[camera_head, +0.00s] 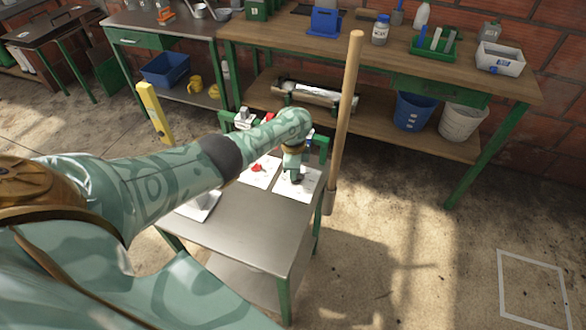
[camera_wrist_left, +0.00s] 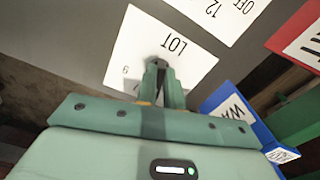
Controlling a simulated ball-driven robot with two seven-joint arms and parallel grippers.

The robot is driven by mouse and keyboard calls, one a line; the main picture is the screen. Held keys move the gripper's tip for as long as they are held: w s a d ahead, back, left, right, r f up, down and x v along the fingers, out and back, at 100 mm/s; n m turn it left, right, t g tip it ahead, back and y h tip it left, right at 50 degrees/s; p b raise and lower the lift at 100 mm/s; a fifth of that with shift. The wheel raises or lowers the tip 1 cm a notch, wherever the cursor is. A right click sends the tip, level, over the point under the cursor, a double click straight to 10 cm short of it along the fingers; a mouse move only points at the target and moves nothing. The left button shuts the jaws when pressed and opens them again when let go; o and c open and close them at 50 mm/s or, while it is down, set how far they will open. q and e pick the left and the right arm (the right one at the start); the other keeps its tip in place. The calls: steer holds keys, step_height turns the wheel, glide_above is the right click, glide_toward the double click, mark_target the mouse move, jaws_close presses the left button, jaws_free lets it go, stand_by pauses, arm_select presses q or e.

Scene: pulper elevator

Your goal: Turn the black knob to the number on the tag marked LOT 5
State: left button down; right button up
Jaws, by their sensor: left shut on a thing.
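My left gripper (camera_head: 292,173) points down onto the right-hand white dial plate (camera_head: 309,184) on the metal table. In the left wrist view its fingertips (camera_wrist_left: 161,72) are shut around the black knob, which they mostly hide. The plate (camera_wrist_left: 130,45) reads LOT there, with a 9 near its edge; the knob's pointing direction cannot be told. A blue tag (camera_wrist_left: 232,108) with partly cut-off lettering stands beside the plate. No tag reading LOT 5 can be made out. My right gripper is not in view.
A second dial plate with a red knob (camera_head: 257,168) lies to the left; a plate with 12 and OFF (camera_wrist_left: 228,12) shows in the wrist view. A wooden handle (camera_head: 346,110) stands upright at the metal table's (camera_head: 245,235) right edge. A workbench (camera_head: 270,45) stands behind.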

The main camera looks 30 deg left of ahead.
arm_select(q)
steer(key=shift+n, duration=0.4)
steer(key=c, duration=1.5)
jaws_free()
step_height(320, 180, up, 16)
steer(key=p, duration=1.1)
steer(key=shift+r, duration=0.1)
